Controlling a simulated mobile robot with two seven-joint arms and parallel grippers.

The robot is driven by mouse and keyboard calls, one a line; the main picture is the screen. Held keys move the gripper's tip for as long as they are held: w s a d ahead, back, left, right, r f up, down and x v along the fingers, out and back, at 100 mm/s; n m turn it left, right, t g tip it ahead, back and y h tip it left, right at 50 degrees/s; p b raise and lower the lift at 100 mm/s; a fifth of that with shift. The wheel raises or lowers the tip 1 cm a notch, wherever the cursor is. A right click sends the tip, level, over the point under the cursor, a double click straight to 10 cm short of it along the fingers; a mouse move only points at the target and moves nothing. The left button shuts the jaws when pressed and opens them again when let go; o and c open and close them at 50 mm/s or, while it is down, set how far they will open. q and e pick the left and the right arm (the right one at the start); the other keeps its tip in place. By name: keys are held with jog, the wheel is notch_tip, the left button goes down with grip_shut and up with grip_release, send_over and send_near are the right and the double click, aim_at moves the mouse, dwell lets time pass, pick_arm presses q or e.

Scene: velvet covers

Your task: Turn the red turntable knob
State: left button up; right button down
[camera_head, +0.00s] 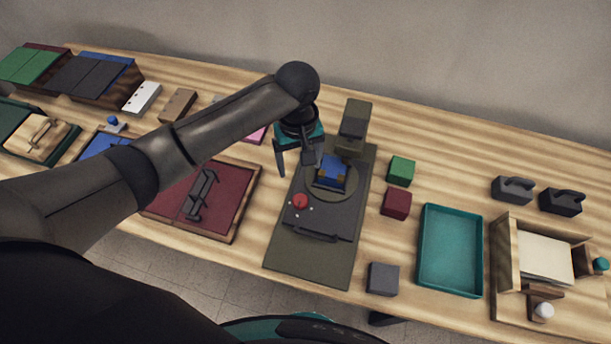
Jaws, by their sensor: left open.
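The red turntable knob (300,201) is a small round knob on the dark turntable unit (317,223), with small pale marks around it. The unit sits on a long olive base plate (302,263) with a taller block at its far end. A blue block-like piece (331,171) sits on the round platter. My left gripper (296,168) is open and empty, pointing down above the unit's left far side, beyond the knob. It looks apart from the knob, though the height gap is hard to tell. My right gripper is out of view.
A green cube (401,170), a dark red cube (396,203) and a grey cube (383,278) stand right of the unit. A teal tray (450,289) lies further right. A dark red panel with a black handle (229,213) lies left, partly under my arm.

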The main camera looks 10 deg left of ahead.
pick_arm(q)
send_near(300, 199)
notch_tip(300, 199, down, 7)
jog(key=b, duration=0.2)
jog(key=shift+f+b, duration=0.1)
jog(key=shift+b, duration=0.25)
jog(key=shift+f, duration=0.7)
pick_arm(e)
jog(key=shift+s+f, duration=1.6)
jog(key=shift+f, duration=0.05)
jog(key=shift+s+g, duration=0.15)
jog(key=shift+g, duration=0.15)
pick_arm(q)
jog(key=c, duration=0.3)
grip_shut()
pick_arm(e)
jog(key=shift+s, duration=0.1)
